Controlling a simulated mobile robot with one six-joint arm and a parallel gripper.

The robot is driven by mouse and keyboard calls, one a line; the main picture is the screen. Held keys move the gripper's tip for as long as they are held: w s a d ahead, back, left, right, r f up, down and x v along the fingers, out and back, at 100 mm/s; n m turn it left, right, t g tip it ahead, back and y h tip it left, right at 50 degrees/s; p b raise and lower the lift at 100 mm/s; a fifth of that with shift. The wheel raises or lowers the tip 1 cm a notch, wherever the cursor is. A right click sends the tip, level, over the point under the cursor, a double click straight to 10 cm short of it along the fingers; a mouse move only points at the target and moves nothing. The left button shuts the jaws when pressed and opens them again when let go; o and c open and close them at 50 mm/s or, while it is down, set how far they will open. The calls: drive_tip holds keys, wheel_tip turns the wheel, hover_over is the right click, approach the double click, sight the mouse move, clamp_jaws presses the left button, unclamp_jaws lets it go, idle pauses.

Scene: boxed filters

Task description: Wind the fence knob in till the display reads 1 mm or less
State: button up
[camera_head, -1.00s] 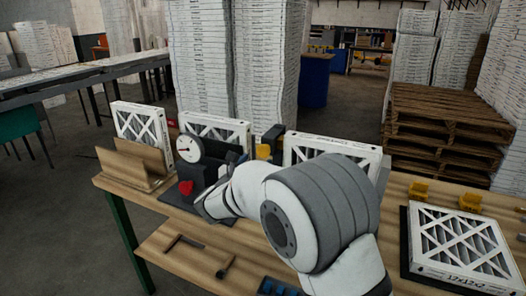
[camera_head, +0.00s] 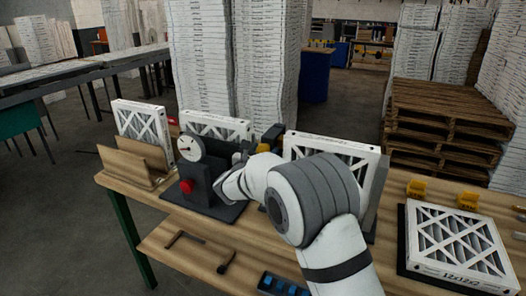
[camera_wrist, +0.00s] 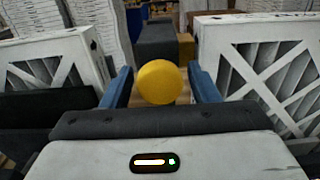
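Slim gaps show between ball and fingers. Whether this ball is the fence knob, I cannot tell.
White framed filters (camera_head: 143,128) (camera_head: 331,150) stand along the bench's back, and another filter (camera_head: 458,245) lies on a dark pad at right. A wooden holder (camera_head: 132,165) is at left. A dark block (camera_wrist: 157,40) stands beyond the ball.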

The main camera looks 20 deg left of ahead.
drive_tip(key=c, duration=0.8)
drive_tip(key=shift+f+b, duration=0.1)
drive_tip(key=shift+b, duration=0.2)
drive_tip(key=shift+f+m+b, duration=0.2)
drive_tip(key=shift+m+b, duration=0.2)
drive_tip(key=shift+b, duration=0.6)
drive_tip(key=m+b, duration=0.1)
drive_tip(key=b, duration=0.2)
drive_tip(key=shift+f, duration=0.15)
drive_tip(key=m+b, duration=0.2)
drive_tip(key=b, duration=0.3)
drive_tip(key=shift+f+m+b, duration=0.1)
drive_tip(key=shift+m+b, duration=0.25)
drive_tip(key=shift+m, duration=0.05)
drive_tip(key=m+b, duration=0.4)
drive_tip(key=b, duration=0.3)
drive_tip(key=shift+d, duration=0.1)
drive_tip(key=m+b, duration=0.1)
drive_tip(key=b, duration=0.1)
drive_tip(key=m+b, duration=0.2)
drive_tip(key=shift+r, duration=0.5)
